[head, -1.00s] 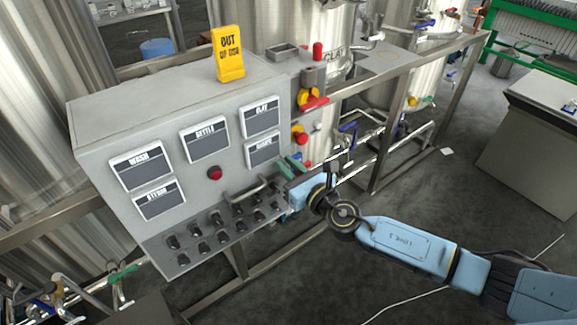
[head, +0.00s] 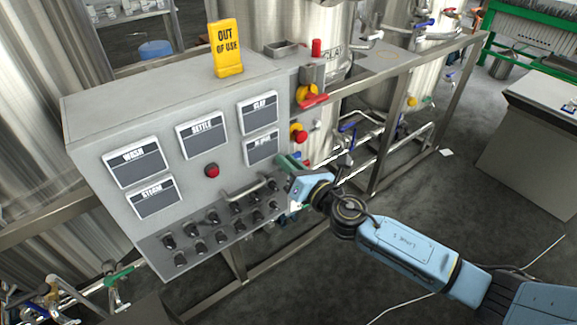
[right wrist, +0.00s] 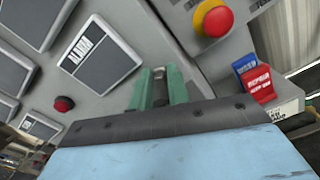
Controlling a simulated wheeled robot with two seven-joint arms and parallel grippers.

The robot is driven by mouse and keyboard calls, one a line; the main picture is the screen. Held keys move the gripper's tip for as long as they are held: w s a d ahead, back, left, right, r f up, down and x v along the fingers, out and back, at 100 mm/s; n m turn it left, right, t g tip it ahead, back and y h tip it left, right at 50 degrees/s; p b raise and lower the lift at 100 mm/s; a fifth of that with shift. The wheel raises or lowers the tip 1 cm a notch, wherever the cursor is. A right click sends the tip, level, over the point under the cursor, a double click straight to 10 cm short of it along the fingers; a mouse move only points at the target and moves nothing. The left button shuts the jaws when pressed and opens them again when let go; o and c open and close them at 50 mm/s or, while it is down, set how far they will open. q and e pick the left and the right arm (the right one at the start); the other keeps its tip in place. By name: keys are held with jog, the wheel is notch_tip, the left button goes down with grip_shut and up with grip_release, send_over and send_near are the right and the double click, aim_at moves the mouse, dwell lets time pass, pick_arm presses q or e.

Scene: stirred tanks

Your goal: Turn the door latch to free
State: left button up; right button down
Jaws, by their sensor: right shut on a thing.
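The grey control cabinet (head: 185,105) stands at the left of the head view, with labelled dark screens on its sloped door. My right gripper (head: 283,163) is at the door's right edge, beside the lowest right screen. In the right wrist view its two green fingers (right wrist: 161,88) are shut on a small dark grey part, the latch (right wrist: 160,101), between the screen and the cabinet edge. The fingers hide most of the latch, so I cannot tell its angle. My left gripper is out of view.
A red button (head: 212,170), a bar handle (head: 245,189) and rows of black knobs (head: 213,219) are on the cabinet. A yellow "OUT OF USE" sign (head: 227,48) stands on top. A red-and-yellow emergency button (right wrist: 213,18) and blue and red tags (right wrist: 256,79) are close by.

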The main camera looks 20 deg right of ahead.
jog(key=shift+d+f+m, duration=0.1)
jog(key=shift+f+m, duration=0.2)
jog(key=shift+m, duration=1.8)
jog(key=shift+d+f+m, duration=0.1)
jog(key=shift+f+m, duration=0.15)
jog(key=shift+m, duration=1.85)
jog(key=shift+f+m, duration=0.3)
jog(key=shift+m, duration=1.8)
jog(key=c, duration=1.5)
grip_release()
jog(key=shift+c, duration=0.2)
jog(key=shift+r, duration=0.1)
jog(key=shift+d, duration=0.1)
